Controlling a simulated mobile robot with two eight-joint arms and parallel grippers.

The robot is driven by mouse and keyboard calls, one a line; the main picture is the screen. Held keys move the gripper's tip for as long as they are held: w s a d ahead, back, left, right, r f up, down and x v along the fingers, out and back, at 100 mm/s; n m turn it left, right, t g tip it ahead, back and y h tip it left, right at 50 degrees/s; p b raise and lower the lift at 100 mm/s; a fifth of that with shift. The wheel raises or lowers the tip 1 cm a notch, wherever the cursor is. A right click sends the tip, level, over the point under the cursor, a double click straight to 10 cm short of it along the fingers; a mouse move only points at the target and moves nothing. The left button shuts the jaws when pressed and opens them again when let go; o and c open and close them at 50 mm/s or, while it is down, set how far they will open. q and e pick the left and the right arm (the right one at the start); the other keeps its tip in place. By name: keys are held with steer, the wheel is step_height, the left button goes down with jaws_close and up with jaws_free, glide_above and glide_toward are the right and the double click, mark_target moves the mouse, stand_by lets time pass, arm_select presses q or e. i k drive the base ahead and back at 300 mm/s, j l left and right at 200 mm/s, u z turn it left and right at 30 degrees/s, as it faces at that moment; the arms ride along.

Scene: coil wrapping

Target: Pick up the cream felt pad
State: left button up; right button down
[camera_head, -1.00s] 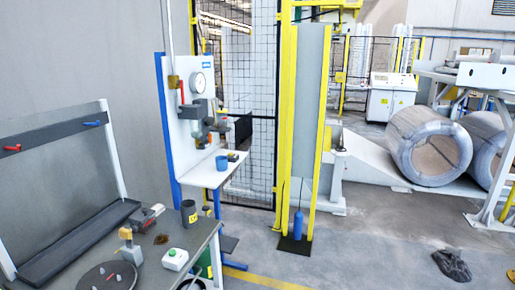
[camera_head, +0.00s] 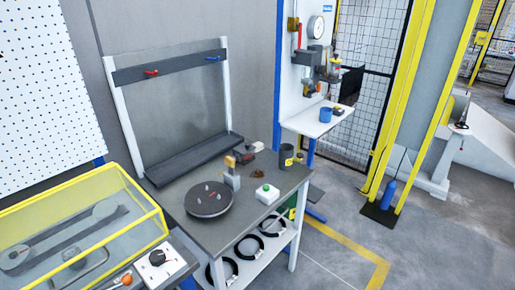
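I cannot make out a cream felt pad in this view. The grey workbench (camera_head: 175,197) holds a dark round plate (camera_head: 208,200) with small pegs, a white box with a green button (camera_head: 267,195), and a small grey block with an orange-yellow top (camera_head: 232,176). A small brown item (camera_head: 257,174) lies flat behind the box; I cannot tell what it is. A dark cup (camera_head: 287,156) stands at the bench's right end. Neither of my grippers is in view.
A yellow-framed guard (camera_head: 137,197) stands at the left, beside a control panel with a black knob (camera_head: 157,258). A white shelf (camera_head: 320,120) with a blue cup (camera_head: 326,114) is behind. Yellow posts (camera_head: 403,95) stand right; floor at lower right is clear.

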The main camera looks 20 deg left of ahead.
mark_target(260, 146)
steer(key=i+l+u, duration=0.2)
steer(key=i, duration=0.35)
steer(key=i+l+u, duration=0.2)
steer(key=i, duration=0.35)
steer(key=i+l+u, duration=0.15)
steer(key=i+l, duration=0.2)
steer(key=i, duration=0.2)
steer(key=i+l, duration=0.1)
steer(key=i, duration=0.3)
steer(key=i+l+u, duration=0.15)
steer(key=i, duration=0.3)
